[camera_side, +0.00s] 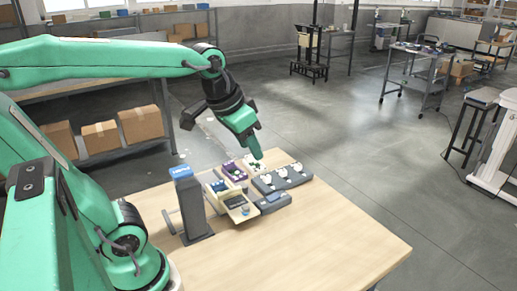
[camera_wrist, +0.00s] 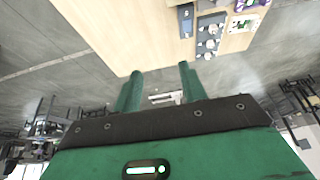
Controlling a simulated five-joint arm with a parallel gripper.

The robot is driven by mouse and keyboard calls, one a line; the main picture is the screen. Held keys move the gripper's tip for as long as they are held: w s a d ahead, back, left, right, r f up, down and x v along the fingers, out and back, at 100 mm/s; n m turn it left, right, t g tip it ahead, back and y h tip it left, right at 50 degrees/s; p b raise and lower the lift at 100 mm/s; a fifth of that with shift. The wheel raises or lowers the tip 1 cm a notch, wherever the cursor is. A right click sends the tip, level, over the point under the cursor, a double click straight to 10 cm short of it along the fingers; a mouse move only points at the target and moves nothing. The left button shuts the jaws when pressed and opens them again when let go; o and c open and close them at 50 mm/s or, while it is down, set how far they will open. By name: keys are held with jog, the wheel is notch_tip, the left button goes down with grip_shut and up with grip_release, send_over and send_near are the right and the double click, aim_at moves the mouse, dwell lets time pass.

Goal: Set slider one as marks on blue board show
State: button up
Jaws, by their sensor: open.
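My gripper (camera_side: 257,152) is high above the far part of the table, apart from everything. Its two green fingers (camera_wrist: 161,70) stand apart and empty in the wrist view. A dark upright column with a blue top (camera_side: 183,172) stands near the table's left side; its small lettering is unreadable. A cream unit with dark slots (camera_side: 238,203) sits right of it, with a small blue-grey box (camera_side: 272,203) beside it. The box also shows in the wrist view (camera_wrist: 186,20). I cannot tell which part is slider one or which is the blue board, and no marks are readable.
A dark panel with several white knobs (camera_side: 283,181) lies behind the box; it also shows in the wrist view (camera_wrist: 210,36). A purple tray (camera_side: 234,170) and a white card with dark green pieces (camera_side: 262,162) are nearby. The table's front right (camera_side: 330,240) is clear.

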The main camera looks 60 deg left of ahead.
jog(key=w+a+g, duration=0.1)
jog(key=w+a, duration=0.3)
jog(key=w, duration=0.7)
jog(key=g, duration=0.4)
send_over(298, 164)
jog(key=f, duration=1.7)
jog(key=shift+d, duration=0.2)
jog(key=shift+a+f, duration=0.2)
jog(key=shift+f, duration=0.15)
jog(key=shift+f, duration=0.1)
jog(key=shift+f, duration=3.8)
grip_shut()
